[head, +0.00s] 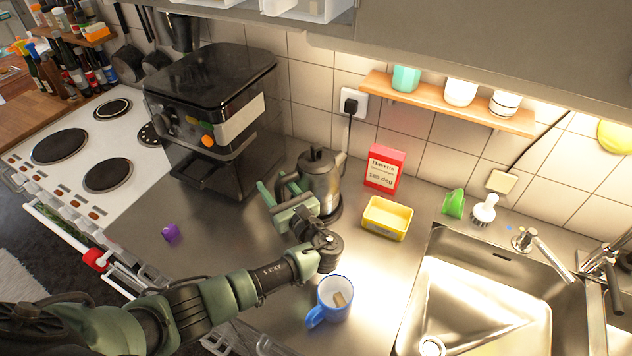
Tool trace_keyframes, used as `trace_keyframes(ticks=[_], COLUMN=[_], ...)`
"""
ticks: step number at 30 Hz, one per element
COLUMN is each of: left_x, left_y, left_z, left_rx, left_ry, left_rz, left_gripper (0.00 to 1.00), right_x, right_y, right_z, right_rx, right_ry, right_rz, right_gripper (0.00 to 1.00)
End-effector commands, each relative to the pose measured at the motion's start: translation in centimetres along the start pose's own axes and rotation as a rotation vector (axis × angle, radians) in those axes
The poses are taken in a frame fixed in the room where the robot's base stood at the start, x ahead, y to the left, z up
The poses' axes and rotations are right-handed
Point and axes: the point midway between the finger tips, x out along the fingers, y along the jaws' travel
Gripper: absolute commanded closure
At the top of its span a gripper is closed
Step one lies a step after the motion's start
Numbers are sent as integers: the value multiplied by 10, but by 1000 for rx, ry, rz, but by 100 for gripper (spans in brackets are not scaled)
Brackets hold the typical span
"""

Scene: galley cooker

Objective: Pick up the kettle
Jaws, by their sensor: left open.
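The kettle (321,176) is a grey metal jug with a dark lid knob. It stands upright on its dark base on the steel counter, in the middle of the head view. My left gripper (273,192) is at the kettle's left front side. Its green fingers are open and spread, one further left and one close to the kettle's handle side. The gripper hides part of the kettle's lower body and handle, so I cannot tell whether the handle is between the fingers. My right gripper is not in view.
A black coffee machine (210,110) stands left of the kettle. A red box (384,167) and a yellow tub (387,218) are on its right. A blue mug (334,298) stands in front. The sink (480,300) is at right, the stove (70,150) at left.

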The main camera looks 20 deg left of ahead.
Motion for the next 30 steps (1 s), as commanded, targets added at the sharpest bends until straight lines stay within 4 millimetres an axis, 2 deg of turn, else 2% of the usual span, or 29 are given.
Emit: trace_keyframes(ticks=[5, 10, 30], left_x=[0, 0, 0], left_y=[0, 0, 0], left_z=[-1, 0, -1], left_rx=[0, 1, 1], left_ry=[0, 0, 0], left_rz=[0, 0, -1], left_gripper=[53, 100, 100], right_x=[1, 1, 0], right_y=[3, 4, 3], right_z=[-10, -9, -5], right_rx=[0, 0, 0], right_ry=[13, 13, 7], right_rz=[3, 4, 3], right_gripper=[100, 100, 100])
